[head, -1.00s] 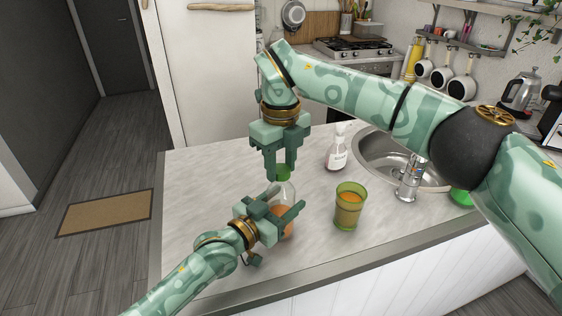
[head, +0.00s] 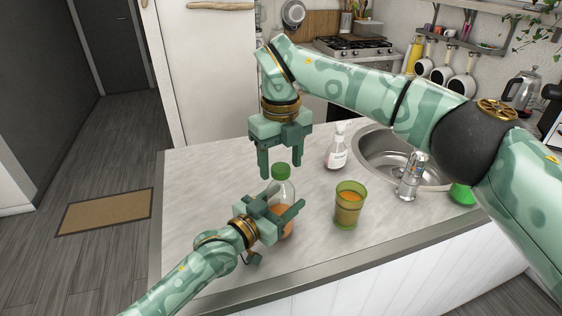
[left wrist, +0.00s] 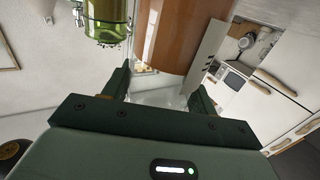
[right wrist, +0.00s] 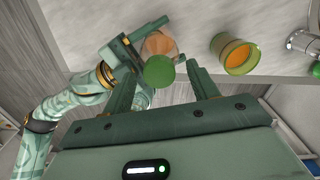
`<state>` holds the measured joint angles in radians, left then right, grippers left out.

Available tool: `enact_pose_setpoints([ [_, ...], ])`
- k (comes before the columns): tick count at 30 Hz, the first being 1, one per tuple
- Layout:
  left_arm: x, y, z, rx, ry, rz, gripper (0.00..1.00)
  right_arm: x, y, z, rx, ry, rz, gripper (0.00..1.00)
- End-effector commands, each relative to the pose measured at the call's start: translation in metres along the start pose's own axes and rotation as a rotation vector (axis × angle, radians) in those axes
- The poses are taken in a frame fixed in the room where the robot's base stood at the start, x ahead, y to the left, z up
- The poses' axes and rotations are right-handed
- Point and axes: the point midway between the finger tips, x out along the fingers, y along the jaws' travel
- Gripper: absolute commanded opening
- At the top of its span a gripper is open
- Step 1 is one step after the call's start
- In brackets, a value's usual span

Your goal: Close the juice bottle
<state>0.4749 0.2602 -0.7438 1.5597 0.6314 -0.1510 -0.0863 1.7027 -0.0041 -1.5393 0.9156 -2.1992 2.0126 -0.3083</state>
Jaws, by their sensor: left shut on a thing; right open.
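The juice bottle (head: 285,190) is clear with orange juice low inside and stands upright on the counter. A green cap (head: 281,171) sits on its top; how tightly it is seated I cannot tell. My left gripper (head: 286,205) is shut around the bottle's body from the left. The bottle's juice-filled part fills the top of the left wrist view (left wrist: 180,35). My right gripper (head: 279,168) points down above the bottle, its fingers spread open and clear of the cap. In the right wrist view the cap (right wrist: 159,72) lies between the fingertips.
A green glass of orange juice (head: 348,205) stands right of the bottle. A labelled soap bottle (head: 337,150) and the sink (head: 375,155) are behind it. The counter (head: 195,185) is bare on the left.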

Motion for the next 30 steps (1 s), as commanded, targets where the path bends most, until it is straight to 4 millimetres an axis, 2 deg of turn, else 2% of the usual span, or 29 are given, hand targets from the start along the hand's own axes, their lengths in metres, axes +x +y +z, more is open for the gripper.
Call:
enact_pose_setpoints([
  [15,0.000,0.000,0.000,0.000,-0.001,0.000,0.17,-0.097,0.000,0.001,0.003,-0.001,-0.002,0.59],
  [21,0.000,0.000,0.000,0.000,-0.001,0.000,0.17,-0.113,-0.001,0.000,0.002,0.000,-0.001,0.59],
  [29,0.000,0.000,0.000,0.000,-0.001,0.000,0.17,-0.114,0.000,0.000,0.000,0.000,0.000,0.59],
  [30,0.000,0.000,0.000,0.000,-0.001,0.000,0.60,-0.114,0.000,0.000,0.000,0.000,0.000,0.59],
])
